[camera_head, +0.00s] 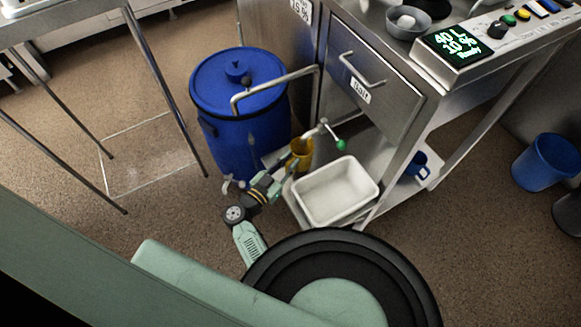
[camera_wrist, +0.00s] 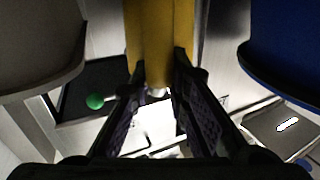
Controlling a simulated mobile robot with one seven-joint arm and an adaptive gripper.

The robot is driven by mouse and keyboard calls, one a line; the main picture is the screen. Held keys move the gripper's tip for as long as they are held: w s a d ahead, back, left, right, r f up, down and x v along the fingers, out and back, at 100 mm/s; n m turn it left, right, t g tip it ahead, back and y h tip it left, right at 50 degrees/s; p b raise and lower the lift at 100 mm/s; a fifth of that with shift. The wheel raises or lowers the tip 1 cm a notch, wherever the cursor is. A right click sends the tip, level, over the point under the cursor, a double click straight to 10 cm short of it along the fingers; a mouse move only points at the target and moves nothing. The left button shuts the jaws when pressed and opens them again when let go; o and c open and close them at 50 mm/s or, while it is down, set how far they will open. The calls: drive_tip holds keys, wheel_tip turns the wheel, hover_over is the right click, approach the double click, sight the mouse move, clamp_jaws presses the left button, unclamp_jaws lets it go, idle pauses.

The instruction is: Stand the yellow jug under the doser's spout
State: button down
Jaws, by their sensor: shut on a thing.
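The yellow jug (camera_head: 301,155) is in my gripper (camera_head: 287,168), low between the blue drum and the steel cabinet. In the wrist view the jug (camera_wrist: 159,35) sits between the two dark fingers of my gripper (camera_wrist: 160,72), which are shut on it. A metal spout (camera_head: 321,128) with a green-knobbed lever (camera_head: 341,144) is close above and to the right of the jug. The green knob also shows in the wrist view (camera_wrist: 95,101). I cannot tell whether the jug is directly under the spout or whether its base touches anything.
A blue lidded drum (camera_head: 238,120) stands close left of the jug. A white tub (camera_head: 337,213) is close to its right, on the low shelf. A blue mug (camera_head: 417,166) stands farther right. A steel drawer (camera_head: 365,85) and a control panel (camera_head: 458,46) are above.

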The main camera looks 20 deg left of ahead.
drive_tip(key=shift+w+d, duration=0.1)
drive_tip(key=shift+w, duration=0.1)
wheel_tip(320, 180, down, 4)
drive_tip(key=b, duration=0.4)
drive_tip(key=shift+r+b, duration=0.1)
drive_tip(key=shift+b, duration=0.25)
drive_tip(key=shift+r, duration=0.2)
drive_tip(key=shift+f, duration=0.1)
drive_tip(key=c, duration=1.8)
unclamp_jaws()
